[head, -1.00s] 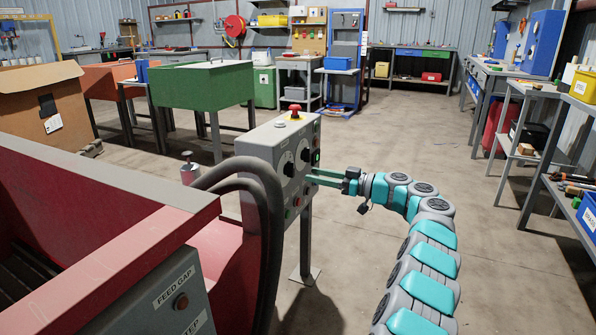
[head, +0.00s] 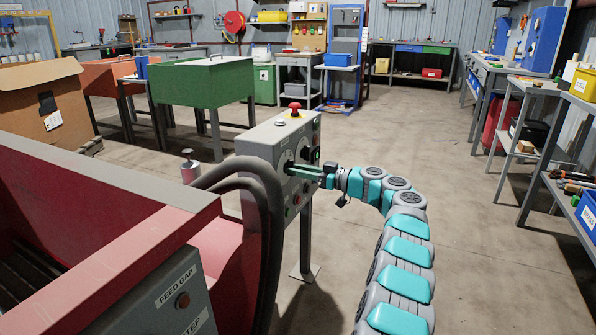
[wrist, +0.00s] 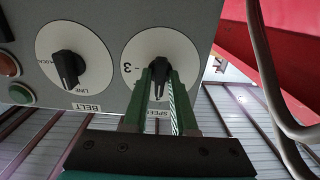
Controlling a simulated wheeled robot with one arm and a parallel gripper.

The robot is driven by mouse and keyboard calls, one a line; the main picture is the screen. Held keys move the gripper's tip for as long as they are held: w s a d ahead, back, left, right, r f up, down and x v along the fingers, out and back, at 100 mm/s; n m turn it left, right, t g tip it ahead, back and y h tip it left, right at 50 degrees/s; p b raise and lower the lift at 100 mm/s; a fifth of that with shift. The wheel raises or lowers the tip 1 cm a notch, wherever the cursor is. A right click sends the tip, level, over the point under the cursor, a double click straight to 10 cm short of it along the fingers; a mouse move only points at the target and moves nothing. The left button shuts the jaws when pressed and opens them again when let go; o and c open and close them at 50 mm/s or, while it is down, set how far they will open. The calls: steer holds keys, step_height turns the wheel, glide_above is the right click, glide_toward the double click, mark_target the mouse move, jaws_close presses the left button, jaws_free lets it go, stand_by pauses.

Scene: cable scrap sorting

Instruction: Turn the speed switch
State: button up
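The speed switch (wrist: 160,72) is a black pointer knob on a white round dial marked SPEED, with a 3 at its left. Its pointer hangs down in the wrist view. My gripper (wrist: 161,76) has its two green fingers on either side of this knob, with white dial showing between fingers and pointer. The fingers look open; contact is not clear. In the head view my gripper (head: 290,168) reaches the grey control panel (head: 262,142) from the right, and its fingers partly hide the dial.
The BELT knob (wrist: 68,68) sits left of the speed dial in the wrist view, with a green button (wrist: 21,94) farther left. A red emergency button (head: 295,108) tops the panel. Thick dark hoses (head: 262,200) and a red machine (head: 90,215) stand close at the left.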

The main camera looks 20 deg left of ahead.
jaws_close()
steer(key=shift+b, duration=0.5)
steer(key=shift+m+b, duration=1.75)
steer(key=shift+m, duration=2.75)
